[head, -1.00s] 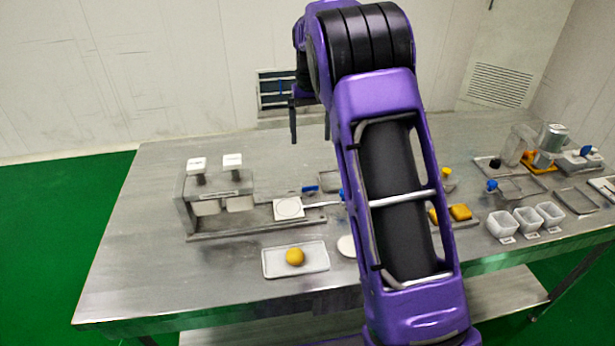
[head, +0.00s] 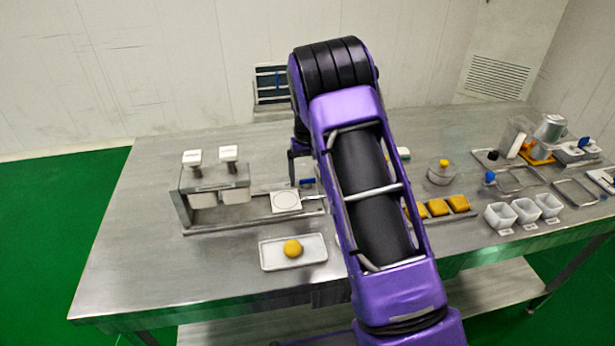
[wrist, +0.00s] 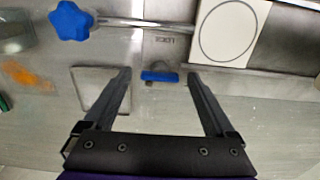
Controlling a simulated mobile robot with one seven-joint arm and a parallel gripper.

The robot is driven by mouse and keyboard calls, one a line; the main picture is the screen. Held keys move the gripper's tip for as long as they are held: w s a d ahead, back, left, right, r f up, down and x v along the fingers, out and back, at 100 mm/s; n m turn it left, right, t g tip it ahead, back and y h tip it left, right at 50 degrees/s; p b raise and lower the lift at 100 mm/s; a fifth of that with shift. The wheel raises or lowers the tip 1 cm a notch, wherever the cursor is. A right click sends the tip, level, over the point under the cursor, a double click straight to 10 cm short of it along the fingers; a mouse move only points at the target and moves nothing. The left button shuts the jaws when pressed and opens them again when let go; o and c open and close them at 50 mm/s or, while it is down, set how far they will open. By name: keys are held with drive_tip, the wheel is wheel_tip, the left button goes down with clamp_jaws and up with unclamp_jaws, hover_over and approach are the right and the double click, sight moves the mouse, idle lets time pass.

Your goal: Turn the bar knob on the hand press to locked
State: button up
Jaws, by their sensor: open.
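The bar knob is a small blue bar (wrist: 160,77) in the wrist view, lying crosswise on the metal surface. It also shows as a blue spot in the head view (head: 307,183). The hand press (head: 187,212) is a low metal frame with two white-topped posts and a white square plate (head: 286,202) with a circle on it. My gripper (wrist: 159,74) is open and empty. In the wrist view its two fingers lie on either side of the blue bar, with gaps on both sides. I cannot tell the height of the fingertips above it.
A blue star-shaped knob (wrist: 70,20) on a metal rod is at the upper left of the wrist view. A white tray (head: 268,262) with a yellow ball stands in front of the press. White cups (head: 500,216) and yellow pieces (head: 438,207) are to the right.

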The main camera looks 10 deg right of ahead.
drive_tip(key=shift+f, duration=0.15)
drive_tip(key=c, duration=1.4)
drive_tip(key=shift+m, duration=0.4)
drive_tip(key=m, duration=0.4)
drive_tip(key=m+p, duration=0.1)
drive_tip(key=m, duration=0.3)
drive_tip(key=shift+m, duration=0.3)
drive_tip(key=m, duration=0.4)
drive_tip(key=shift+p, duration=0.3)
drive_tip(key=shift+m, duration=2.2)
